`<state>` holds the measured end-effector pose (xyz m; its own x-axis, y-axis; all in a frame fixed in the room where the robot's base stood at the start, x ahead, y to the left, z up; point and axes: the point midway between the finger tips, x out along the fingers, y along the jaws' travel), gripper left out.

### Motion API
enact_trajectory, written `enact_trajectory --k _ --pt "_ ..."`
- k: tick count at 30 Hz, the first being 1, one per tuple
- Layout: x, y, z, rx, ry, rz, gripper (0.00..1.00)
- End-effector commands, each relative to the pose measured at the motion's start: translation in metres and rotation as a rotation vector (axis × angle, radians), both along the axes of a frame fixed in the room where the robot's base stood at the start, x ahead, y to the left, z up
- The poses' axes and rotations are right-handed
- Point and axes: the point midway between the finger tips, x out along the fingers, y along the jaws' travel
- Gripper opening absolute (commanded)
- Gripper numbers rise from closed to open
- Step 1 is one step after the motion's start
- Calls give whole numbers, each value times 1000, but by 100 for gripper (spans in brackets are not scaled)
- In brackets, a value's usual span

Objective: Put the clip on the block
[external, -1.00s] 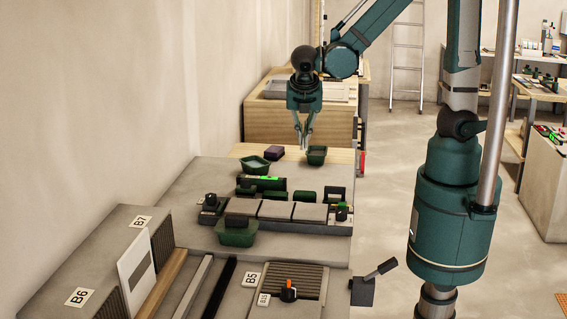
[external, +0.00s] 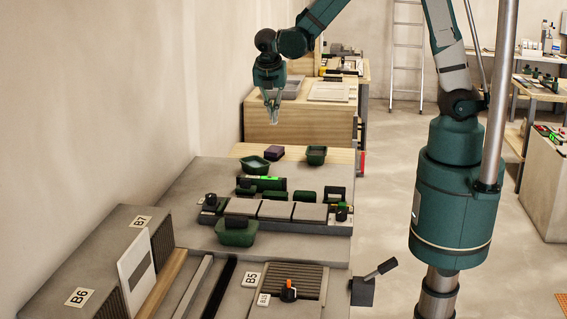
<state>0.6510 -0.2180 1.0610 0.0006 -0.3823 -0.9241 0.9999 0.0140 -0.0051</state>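My gripper (external: 272,118) hangs in the air above and behind the work surface, pointing down. Its fingers come close together at the tips, with something pale between them; I cannot tell whether this is a clip or part of the fingers. No clip can be made out for certain. Several small dark green blocks, one of them here (external: 305,196), stand behind a row of grey tiles (external: 275,211). A purple block (external: 274,152) lies on the wooden strip at the back. I cannot tell which block is the task's.
Green bins stand at the back left (external: 254,166), the back right (external: 316,155) and in front of the tiles (external: 236,236). A green level (external: 262,184) lies behind the tiles. A lever (external: 370,280) stands at the right edge. The air around my gripper is clear.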

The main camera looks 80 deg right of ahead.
Motion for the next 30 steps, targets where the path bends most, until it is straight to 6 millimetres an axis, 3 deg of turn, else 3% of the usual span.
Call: enact_trajectory --k 6,20,30 --pt "5 -12 0 0 0 -8 0" --pt "6 -12 -4 0 0 -7 0" --pt "6 -12 -37 0 0 -7 0"
